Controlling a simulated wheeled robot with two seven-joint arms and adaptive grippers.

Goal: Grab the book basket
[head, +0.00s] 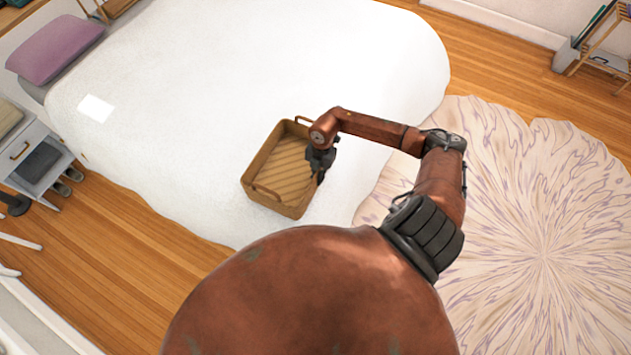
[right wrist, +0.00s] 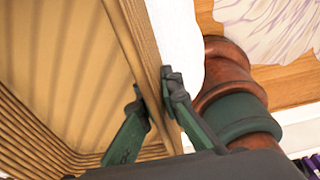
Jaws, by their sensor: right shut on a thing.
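The book basket (head: 278,175) is a tan, open-topped rectangular basket with small handles at its ends. It sits on the white bed near its front edge, and its inside looks empty. My right gripper (head: 320,160) is at the basket's right side wall. In the right wrist view, the gripper (right wrist: 155,98) has one finger inside the basket (right wrist: 60,60) and one outside, shut on the wall between them. My left gripper is not in view.
The white bed (head: 230,60) has free room around the basket. A purple pillow (head: 55,48) lies at the far left. A grey nightstand (head: 32,150) stands left of the bed. A round patterned rug (head: 530,210) covers the floor at the right.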

